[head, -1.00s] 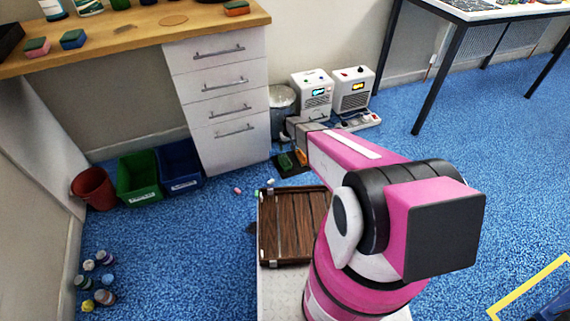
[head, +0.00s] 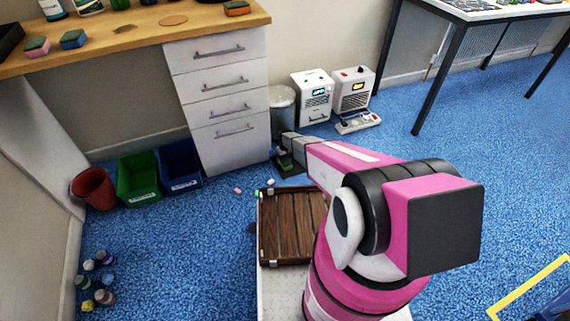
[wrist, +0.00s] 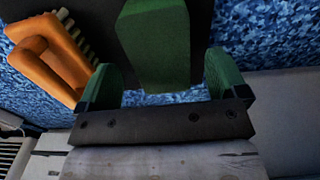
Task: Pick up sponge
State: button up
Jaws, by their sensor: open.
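A green sponge (wrist: 157,45) lies on a dark mat in the wrist view, ahead of my gripper (wrist: 163,78). My gripper's two green-padded fingers are spread apart, with the sponge's near end in the gap between them as seen from the wrist. I cannot tell how far above the sponge the fingers are. In the head view, the green sponge (head: 285,162) shows small on the floor mat beside the grey bin, just below my gripper, which partly covers it. An orange-handled brush (wrist: 50,55) lies left of the sponge in the wrist view.
Two white boxed devices (head: 314,98) and a power strip (head: 358,122) stand by the wall, right of the bin (head: 283,105). White drawers (head: 222,100) stand left of the bin. A wooden crate (head: 265,228) is in front. More sponges (head: 73,39) lie on the bench.

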aim_at(285, 160)
notch_tip(285, 160, down, 4)
jog(key=shift+r, duration=0.1)
jog(key=c, duration=1)
notch_tip(285, 160, up, 10)
